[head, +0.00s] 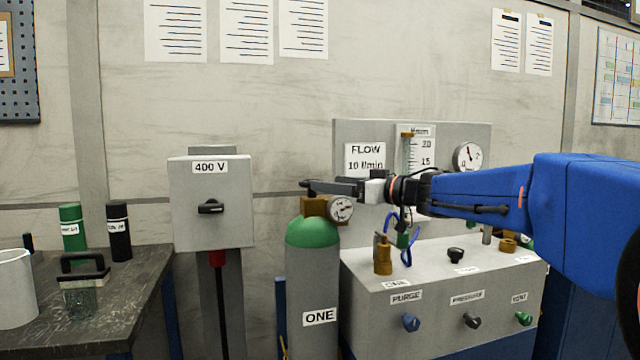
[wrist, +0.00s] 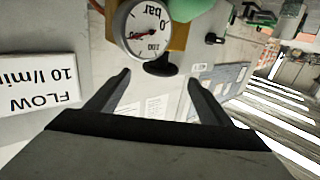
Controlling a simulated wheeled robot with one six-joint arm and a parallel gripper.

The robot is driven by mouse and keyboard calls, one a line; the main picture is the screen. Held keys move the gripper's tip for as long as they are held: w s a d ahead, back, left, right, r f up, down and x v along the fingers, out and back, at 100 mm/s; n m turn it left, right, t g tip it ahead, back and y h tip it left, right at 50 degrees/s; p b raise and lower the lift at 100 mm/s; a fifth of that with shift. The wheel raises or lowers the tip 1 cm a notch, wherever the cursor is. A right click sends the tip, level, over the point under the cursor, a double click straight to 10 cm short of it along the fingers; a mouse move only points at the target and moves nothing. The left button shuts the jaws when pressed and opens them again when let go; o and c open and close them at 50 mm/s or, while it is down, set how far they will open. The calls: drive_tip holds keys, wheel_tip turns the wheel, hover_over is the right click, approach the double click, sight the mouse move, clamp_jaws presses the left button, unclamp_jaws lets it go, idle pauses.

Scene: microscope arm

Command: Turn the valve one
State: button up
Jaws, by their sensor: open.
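The gas cylinder labelled ONE (head: 313,275) is grey with a green shoulder and stands upright left of the panel. Its brass valve body (head: 313,208) carries a round pressure gauge (head: 341,209), and a dark knob sits on top, partly hidden by my gripper in the head view. My gripper (head: 322,187) reaches in from the right at the height of the knob. In the wrist view the black knob (wrist: 162,68) lies at or just past the open fingertips (wrist: 158,80), between them sideways; no contact shows. The gauge (wrist: 145,28) is close beside it.
The grey bench panel (head: 440,290) with PURGE, PRESSURE and VENT knobs stands right of the cylinder, below my arm. The FLOW sign (head: 366,158) is behind my gripper.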

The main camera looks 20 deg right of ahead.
drive_tip(key=v, duration=0.7)
idle(0.5)
drive_tip(key=s+d+f+m+t+h, duration=0.2)
drive_tip(key=d+m+t+h, duration=0.4)
drive_tip(key=h, duration=0.4)
drive_tip(key=s+d+f+m+g+h, duration=0.3)
drive_tip(key=s+f+m+g+h, duration=0.25)
drive_tip(key=f, duration=0.65)
drive_tip(key=s+a+f+n+g+y, duration=0.2)
drive_tip(key=s+a+f+g, duration=0.3)
drive_tip(key=s+f, duration=0.6)
drive_tip(key=s+a+f+n+g+y, duration=0.2)
drive_tip(key=s+a+f+g, duration=0.3)
drive_tip(key=s+f, duration=0.6)
drive_tip(key=shift+s+a+f, duration=0.2)
drive_tip(key=shift+s+f, duration=0.15)
drive_tip(key=shift+s, duration=0.25)
